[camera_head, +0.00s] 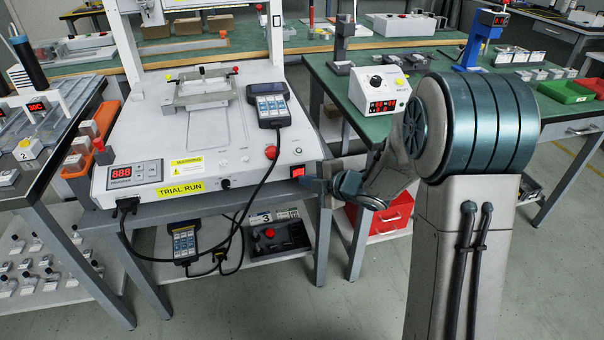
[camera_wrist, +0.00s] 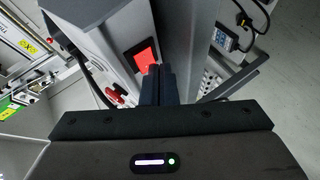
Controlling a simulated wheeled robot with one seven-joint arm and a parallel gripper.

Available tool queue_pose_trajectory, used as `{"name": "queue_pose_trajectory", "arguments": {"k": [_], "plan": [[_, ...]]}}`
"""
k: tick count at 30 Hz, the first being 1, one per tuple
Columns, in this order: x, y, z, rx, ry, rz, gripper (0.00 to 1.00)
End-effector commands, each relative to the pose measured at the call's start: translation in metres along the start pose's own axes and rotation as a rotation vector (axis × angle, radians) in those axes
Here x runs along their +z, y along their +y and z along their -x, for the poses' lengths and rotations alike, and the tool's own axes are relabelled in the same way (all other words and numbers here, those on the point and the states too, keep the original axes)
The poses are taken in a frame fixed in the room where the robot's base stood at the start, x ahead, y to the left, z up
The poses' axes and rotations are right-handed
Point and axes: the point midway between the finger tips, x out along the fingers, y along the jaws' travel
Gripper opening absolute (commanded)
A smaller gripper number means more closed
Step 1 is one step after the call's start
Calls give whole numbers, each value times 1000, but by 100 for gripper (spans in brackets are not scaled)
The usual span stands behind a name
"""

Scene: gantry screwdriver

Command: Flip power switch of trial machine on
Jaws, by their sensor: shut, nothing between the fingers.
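The trial machine (camera_head: 215,160) is a white gantry unit on a grey bench, with a yellow "TRIAL RUN" label on its front. Its power switch (camera_head: 297,171) is a red rocker at the right end of the front panel, and it looks lit. The switch also shows in the wrist view (camera_wrist: 145,55) as a bright red square in a black frame. My gripper (camera_head: 318,184) is shut and empty, in front of the panel just right of the switch. In the wrist view my fingertips (camera_wrist: 157,72) are at the switch's lower edge; whether they touch it I cannot tell.
A red emergency button (camera_head: 271,152) sits above the switch. A handheld controller (camera_head: 268,103) lies on top, its black cable hanging past the front panel. A green-topped table (camera_head: 440,110) stands to the right. A lower shelf (camera_head: 215,263) holds more controllers.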

Motion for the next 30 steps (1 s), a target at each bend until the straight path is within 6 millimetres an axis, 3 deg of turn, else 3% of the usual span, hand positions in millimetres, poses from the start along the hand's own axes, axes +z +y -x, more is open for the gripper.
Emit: {"name": "queue_pose_trajectory", "arguments": {"k": [12,30], "plan": [[-3,-3,4,0,0,0,0],[-27,-27,37,1,0,0,0]]}}
